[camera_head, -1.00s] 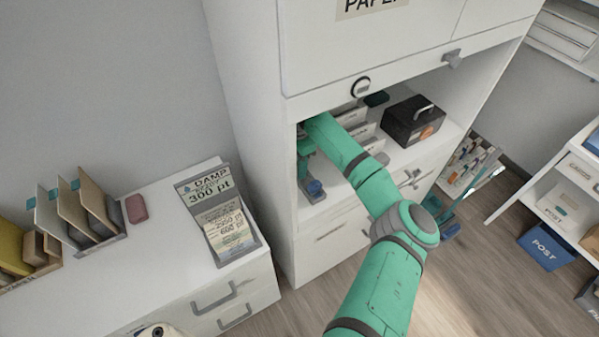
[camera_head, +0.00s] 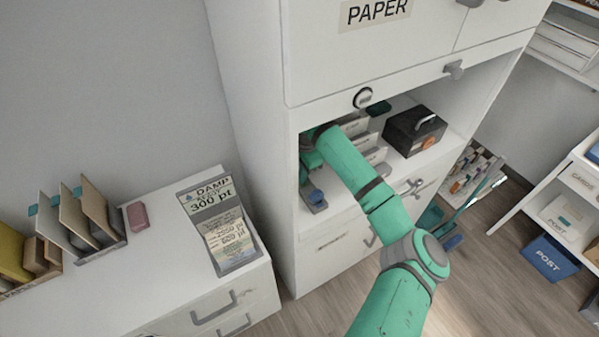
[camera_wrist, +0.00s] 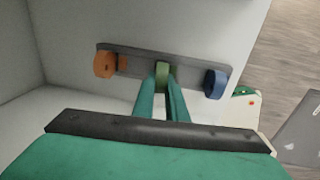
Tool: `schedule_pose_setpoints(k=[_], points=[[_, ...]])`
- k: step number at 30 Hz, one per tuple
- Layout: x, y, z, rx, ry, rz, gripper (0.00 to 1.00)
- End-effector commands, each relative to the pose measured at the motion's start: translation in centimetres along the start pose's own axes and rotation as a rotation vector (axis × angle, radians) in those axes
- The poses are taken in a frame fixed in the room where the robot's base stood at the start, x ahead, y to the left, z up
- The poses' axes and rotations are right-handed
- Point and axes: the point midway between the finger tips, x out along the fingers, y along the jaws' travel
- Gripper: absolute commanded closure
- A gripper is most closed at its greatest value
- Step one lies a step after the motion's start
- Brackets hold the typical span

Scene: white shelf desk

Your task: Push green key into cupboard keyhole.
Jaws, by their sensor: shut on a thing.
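The green key (camera_wrist: 162,74) shows in the wrist view between the two green fingers of my gripper (camera_wrist: 163,90), which is shut on it. The key is at the middle of a grey bar (camera_wrist: 133,64), between an orange key (camera_wrist: 104,64) and a blue key (camera_wrist: 215,84). I cannot tell whether it still touches the bar. In the head view my arm reaches into the cupboard's open niche and hides the green key. A round, dark-rimmed fitting (camera_head: 363,98), which looks like the keyhole, is on the cupboard (camera_head: 330,60) front above the niche.
A black box with a handle (camera_head: 414,132) and paper dividers (camera_head: 372,150) stand in the niche. The niche's side wall and upper edge are close to my arm. A low white cabinet (camera_head: 150,270) with a sign stands at left.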

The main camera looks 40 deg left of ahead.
Motion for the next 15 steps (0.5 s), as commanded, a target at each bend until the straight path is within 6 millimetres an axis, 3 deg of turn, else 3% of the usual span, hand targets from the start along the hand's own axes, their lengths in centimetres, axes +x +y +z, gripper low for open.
schedule_pose_setpoints(k=[15], points=[[0.2,-1.6,0.1,0.004,0.03,0.285,1.0]])
